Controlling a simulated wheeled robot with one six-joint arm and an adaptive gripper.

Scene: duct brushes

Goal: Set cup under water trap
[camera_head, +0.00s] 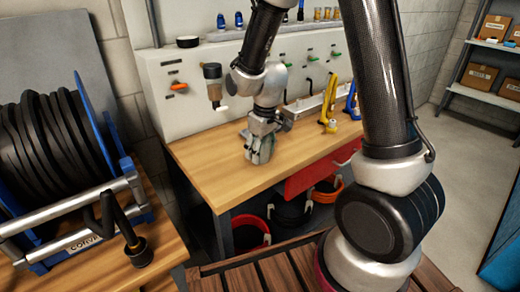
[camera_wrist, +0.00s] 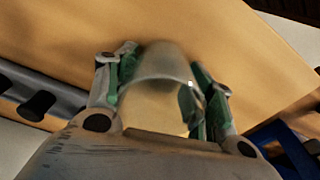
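The water trap (camera_head: 213,84), with a dark bowl and a white lower end, is mounted on the pale panel behind the workbench. My gripper (camera_head: 262,148) is low over the workbench, to the right of the trap and nearer the camera. In the wrist view, my gripper (camera_wrist: 165,90) has its green-padded fingers on both sides of a clear cup (camera_wrist: 160,65) and looks shut on it. In the head view the cup is mostly hidden by the fingers. I cannot tell whether it touches the bench top.
The wooden workbench (camera_head: 205,160) is clear in front of the trap. Yellow and blue tools (camera_head: 329,110) stand on its right side. A black hose reel (camera_head: 50,140) is at the left. A red drawer (camera_head: 312,176) and bins (camera_head: 250,232) are below the bench top.

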